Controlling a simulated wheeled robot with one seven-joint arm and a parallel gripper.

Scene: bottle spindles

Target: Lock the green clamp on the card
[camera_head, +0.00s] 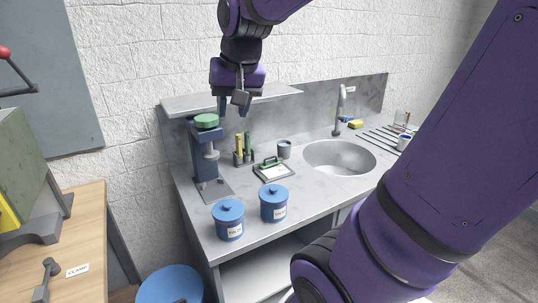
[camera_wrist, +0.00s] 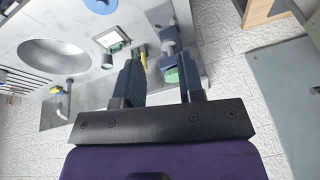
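A white card (camera_head: 274,172) lies in a dark-edged frame on the grey counter. The green clamp (camera_head: 267,162) sits along the card's back edge; it is too small to tell whether it is locked. In the wrist view the card (camera_wrist: 108,39) and the green clamp (camera_wrist: 117,48) show at top centre, beyond the left finger. My gripper (camera_head: 235,106) is open and empty, high above the back of the counter, up and left of the card. Its two fingers also show wide apart in the wrist view (camera_wrist: 160,78).
A blue stand with a green top (camera_head: 206,121) is left of the card. A holder with yellow and green sticks (camera_head: 243,157) and a grey cup (camera_head: 284,149) stand behind. Two blue jars (camera_head: 228,220) (camera_head: 274,203) are in front, a sink (camera_head: 340,157) right. A shelf (camera_head: 190,102) overhangs.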

